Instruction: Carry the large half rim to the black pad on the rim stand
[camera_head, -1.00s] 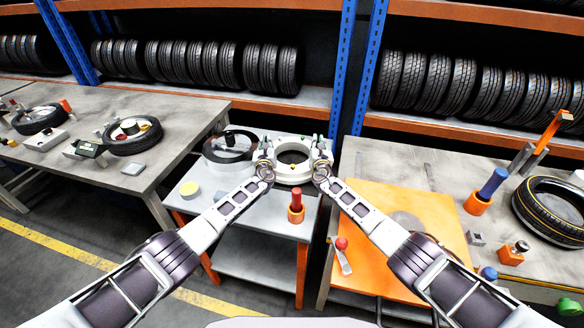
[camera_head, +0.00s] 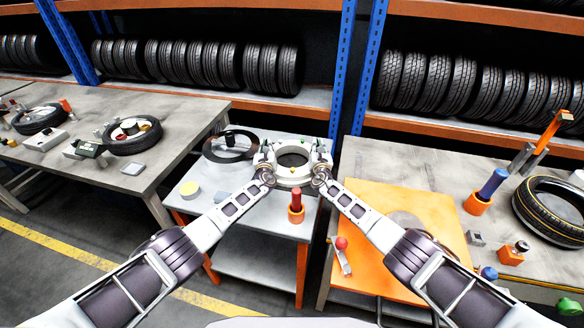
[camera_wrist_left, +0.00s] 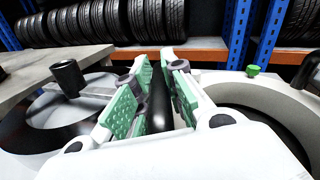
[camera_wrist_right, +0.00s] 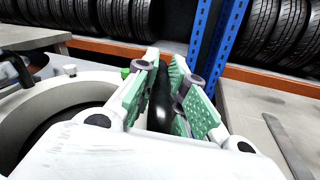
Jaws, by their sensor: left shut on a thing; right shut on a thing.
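The large half rim, a thick white ring (camera_head: 294,180) with a dark opening, lies level between my two grippers at the grey stand's far right. My left gripper (camera_head: 265,158) is at its left side, shut on an upright black bar (camera_wrist_left: 159,105). My right gripper (camera_head: 322,160) is at its right side, shut on a similar black bar (camera_wrist_right: 160,100). The ring's white edge also shows in the left wrist view (camera_wrist_left: 222,88) and right wrist view (camera_wrist_right: 60,88). A black disc with a post (camera_head: 228,146) lies left of the ring. I cannot tell whether the ring touches the stand.
A workbench (camera_head: 180,110) stands left; another (camera_head: 385,160) with an orange board (camera_head: 440,220) stands right. Tyre racks and blue posts (camera_head: 343,70) rise behind.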

